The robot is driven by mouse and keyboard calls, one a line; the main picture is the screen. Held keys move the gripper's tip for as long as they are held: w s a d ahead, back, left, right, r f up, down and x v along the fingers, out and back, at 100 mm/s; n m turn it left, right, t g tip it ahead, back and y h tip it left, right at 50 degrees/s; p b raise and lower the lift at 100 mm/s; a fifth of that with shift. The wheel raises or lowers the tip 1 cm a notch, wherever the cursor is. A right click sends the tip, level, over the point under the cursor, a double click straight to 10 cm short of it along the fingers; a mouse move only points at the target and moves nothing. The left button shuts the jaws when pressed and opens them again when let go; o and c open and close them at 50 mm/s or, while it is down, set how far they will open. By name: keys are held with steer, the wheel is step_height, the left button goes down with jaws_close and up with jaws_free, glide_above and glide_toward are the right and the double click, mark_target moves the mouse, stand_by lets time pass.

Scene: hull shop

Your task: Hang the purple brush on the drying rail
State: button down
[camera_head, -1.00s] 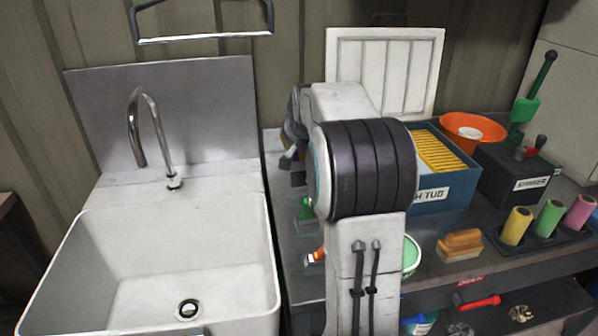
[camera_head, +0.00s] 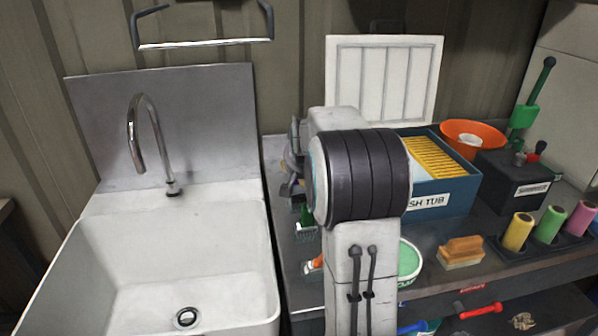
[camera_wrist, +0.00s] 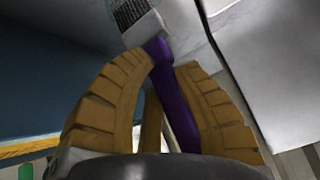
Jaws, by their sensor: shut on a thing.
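The purple brush (camera_wrist: 174,100) is in my gripper (camera_wrist: 163,66), its handle between the two tan ribbed fingers in the wrist view. A pale head with dark bristles (camera_wrist: 131,12) shows beyond the fingertips and seems to belong to it. In the head view my gripper (camera_head: 292,172) is mostly hidden behind my arm, above the bench's left edge, and I cannot make out the brush there. The drying rail (camera_head: 205,43) is probably the metal bar on the wall above the sink, well up and left of my gripper. Nothing hangs on it.
A white sink (camera_head: 255,262) with a tall faucet (camera_head: 150,120) stands left. The bench holds a blue tub (camera_head: 447,195), an orange bowl (camera_head: 482,130), a black box (camera_head: 515,180), a wooden block brush (camera_head: 461,250), coloured rollers (camera_head: 517,231) and a green-filled pot (camera_head: 410,262).

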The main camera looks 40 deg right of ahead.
steer(key=c, duration=1.1)
jaws_free()
steer(key=shift+f, duration=0.1)
steer(key=shift+o, duration=0.2)
steer(key=v, duration=1.2)
